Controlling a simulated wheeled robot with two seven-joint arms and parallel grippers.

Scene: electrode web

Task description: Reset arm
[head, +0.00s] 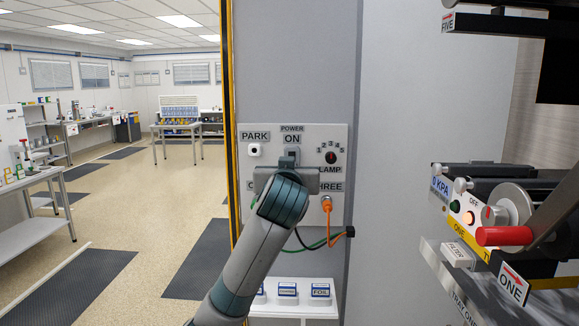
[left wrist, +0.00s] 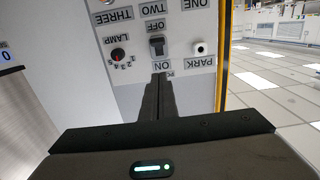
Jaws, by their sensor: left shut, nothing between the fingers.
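A white control panel (head: 338,145) is on the grey wall ahead. It has a white PARK button (head: 254,152), a power switch labelled ON at its top (head: 291,155), and a LAMP knob (head: 330,157). My left arm rises in front of the panel and hides its lower middle. In the left wrist view the panel is upside down. My left gripper (left wrist: 161,80) is shut and empty, its tips close to the power switch (left wrist: 157,46). I cannot tell whether they touch it. The PARK button (left wrist: 199,48) is beside it. My right gripper is not in view.
An orange plug (head: 327,205) is in the socket labelled THREE, with orange and green cables below. A ledge with small labelled boxes (head: 320,290) is under the panel. A machine with a red handle (head: 503,236) stands at right. Open floor (head: 150,215) lies left.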

